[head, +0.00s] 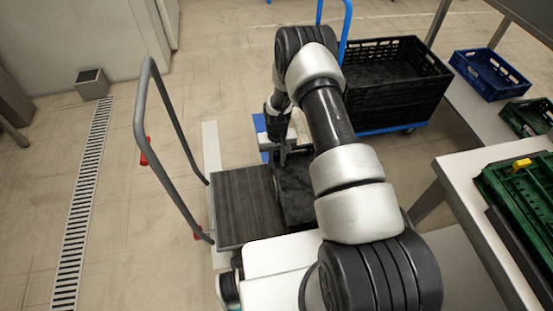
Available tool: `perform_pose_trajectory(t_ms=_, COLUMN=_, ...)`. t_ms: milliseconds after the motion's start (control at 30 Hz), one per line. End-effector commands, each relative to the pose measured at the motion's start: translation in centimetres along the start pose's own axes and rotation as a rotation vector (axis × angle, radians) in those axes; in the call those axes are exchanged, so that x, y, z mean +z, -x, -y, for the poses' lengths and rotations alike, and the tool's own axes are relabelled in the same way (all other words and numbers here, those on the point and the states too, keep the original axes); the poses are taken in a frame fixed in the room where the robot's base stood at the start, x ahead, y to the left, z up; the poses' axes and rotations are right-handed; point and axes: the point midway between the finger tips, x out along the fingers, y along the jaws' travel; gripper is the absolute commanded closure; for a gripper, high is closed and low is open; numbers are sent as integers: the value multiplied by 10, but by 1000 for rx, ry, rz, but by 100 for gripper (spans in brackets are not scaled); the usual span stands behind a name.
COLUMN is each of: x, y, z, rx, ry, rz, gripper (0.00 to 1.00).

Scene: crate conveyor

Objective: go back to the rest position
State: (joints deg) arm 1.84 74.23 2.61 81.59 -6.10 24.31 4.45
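My arm reaches forward and away from my body in the head view. My gripper (283,150) points down at the arm's far end, above a small black crate (296,205). The crate sits on or beside the dark platform of a cart (243,205), and my arm hides part of it. The fingers are small and partly hidden, so I cannot tell whether they are open or touch the crate.
The cart's grey handle (140,110) rises at the left. A large black crate (395,85) stands on a blue trolley (385,129) behind my arm. Blue (490,73) and green (522,190) crates lie on surfaces at the right.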

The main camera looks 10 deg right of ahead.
Motion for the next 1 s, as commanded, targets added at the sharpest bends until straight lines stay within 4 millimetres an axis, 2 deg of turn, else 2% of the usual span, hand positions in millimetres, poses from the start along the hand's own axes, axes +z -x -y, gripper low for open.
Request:
perform_pose_trajectory(t_ms=267, x=-1, y=2, z=0, rx=0, ry=0, rz=-2, gripper=77)
perform_pose_trajectory(t_ms=367, x=-8, y=22, z=0, rx=2, ry=1, rz=-16, gripper=77)
perform_pose_trajectory(t_ms=467, x=-20, y=70, z=-2, rx=6, ry=3, rz=-45, gripper=77)
perform_pose_trajectory(t_ms=533, x=-27, y=117, z=-2, rx=10, ry=5, rz=-73, gripper=77)
perform_pose_trajectory(t_ms=600, x=-29, y=167, z=-3, rx=14, ry=6, rz=-100, gripper=77)
perform_pose_trajectory(t_ms=667, x=-26, y=208, z=-3, rx=17, ry=7, rz=-123, gripper=77)
perform_pose_trajectory(t_ms=700, x=-22, y=235, z=-4, rx=19, ry=7, rz=-138, gripper=77)
perform_pose_trajectory(t_ms=800, x=-6, y=299, z=-4, rx=23, ry=8, rz=-177, gripper=77)
perform_pose_trajectory(t_ms=867, x=6, y=334, z=-4, rx=25, ry=7, rz=-201, gripper=77)
perform_pose_trajectory(t_ms=900, x=16, y=357, z=-4, rx=25, ry=7, rz=-218, gripper=77)
perform_pose_trajectory(t_ms=1000, x=46, y=408, z=-5, rx=26, ry=4, rz=-258, gripper=77)
